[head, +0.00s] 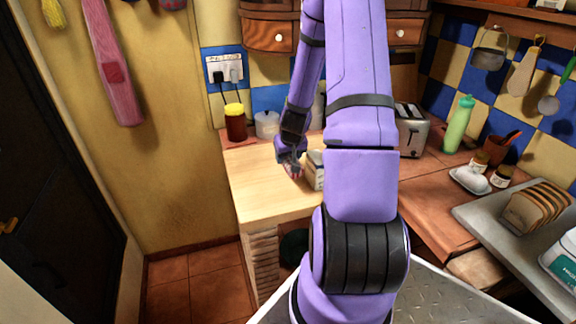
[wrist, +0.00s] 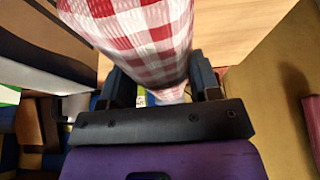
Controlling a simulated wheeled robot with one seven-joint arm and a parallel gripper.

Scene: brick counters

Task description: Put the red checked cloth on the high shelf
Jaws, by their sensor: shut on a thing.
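The red checked cloth (wrist: 140,35) fills the upper middle of the wrist view, bunched between the two dark fingers. My gripper (wrist: 163,82) is shut on it. In the head view my gripper (head: 290,160) is over the light wooden counter, and only a small reddish bit of the cloth (head: 294,171) shows below it. I cannot tell whether the cloth touches the counter. A wooden shelf (head: 520,14) runs along the wall at the upper right, above hanging utensils. Its top is mostly out of view.
A pale block-like object (head: 316,172) stands close right of my gripper. A yellow-lidded jar (head: 235,122) and a white canister (head: 266,124) stand at the back wall. A toaster (head: 413,130) and green bottle (head: 459,124) are farther right. The counter's front left is clear.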

